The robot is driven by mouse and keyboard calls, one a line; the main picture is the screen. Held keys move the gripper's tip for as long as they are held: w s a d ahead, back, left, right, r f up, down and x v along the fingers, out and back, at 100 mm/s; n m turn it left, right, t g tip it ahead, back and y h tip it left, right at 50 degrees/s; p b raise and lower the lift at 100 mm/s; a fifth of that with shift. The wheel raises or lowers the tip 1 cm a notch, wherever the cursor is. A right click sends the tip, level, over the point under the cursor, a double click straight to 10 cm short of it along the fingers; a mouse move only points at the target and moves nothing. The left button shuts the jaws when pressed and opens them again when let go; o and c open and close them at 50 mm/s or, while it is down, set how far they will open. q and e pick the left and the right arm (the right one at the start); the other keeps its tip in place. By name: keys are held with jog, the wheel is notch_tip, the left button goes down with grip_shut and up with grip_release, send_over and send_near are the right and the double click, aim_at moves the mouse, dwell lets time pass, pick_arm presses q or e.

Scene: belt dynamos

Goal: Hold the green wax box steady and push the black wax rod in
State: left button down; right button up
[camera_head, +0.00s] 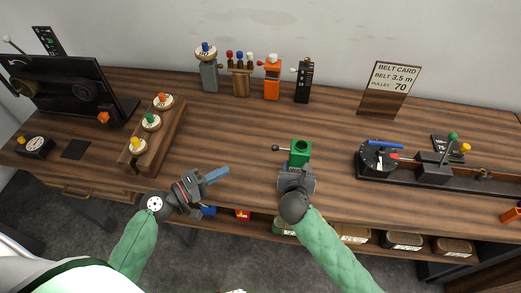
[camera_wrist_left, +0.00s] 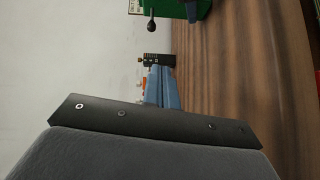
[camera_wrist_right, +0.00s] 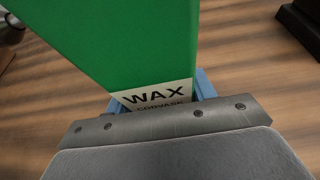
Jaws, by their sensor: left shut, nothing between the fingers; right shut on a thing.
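The green wax box (camera_head: 301,150) stands upright on the table in the head view. Its "WAX" label and green side (camera_wrist_right: 140,45) fill much of the right wrist view. My right gripper (camera_head: 298,170) is shut on the box from the near side. The black wax rod (camera_head: 282,149) sticks out of the box's left side, with a dark knob at its end; the knob also shows in the left wrist view (camera_wrist_left: 151,25). My left gripper (camera_head: 216,175) is shut and empty, apart from the rod, to the left of the box and nearer the front edge.
A grey, a wooden, an orange and a black dispenser (camera_head: 303,80) line the back. A dark belt device (camera_head: 435,172) lies to the right. The table between rack and box is clear.

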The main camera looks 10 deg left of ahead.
pick_arm(q)
jog(key=w+r+n, duration=0.1)
jog(key=n, duration=0.1)
pick_arm(e)
jog(key=shift+f, duration=0.25)
jog(key=shift+s, duration=0.1)
pick_arm(q)
send_near(276, 148)
jog(key=w+d+f, duration=0.1)
jog(key=w+d, duration=0.1)
jog(key=w, duration=0.3)
jog(key=shift+w+d+t, duration=0.3)
jog(key=shift+w+d, duration=0.1)
jog(key=shift+f, duration=0.1)
jog(key=shift+d, duration=1.7)
pick_arm(e)
jog(key=shift+a, duration=0.1)
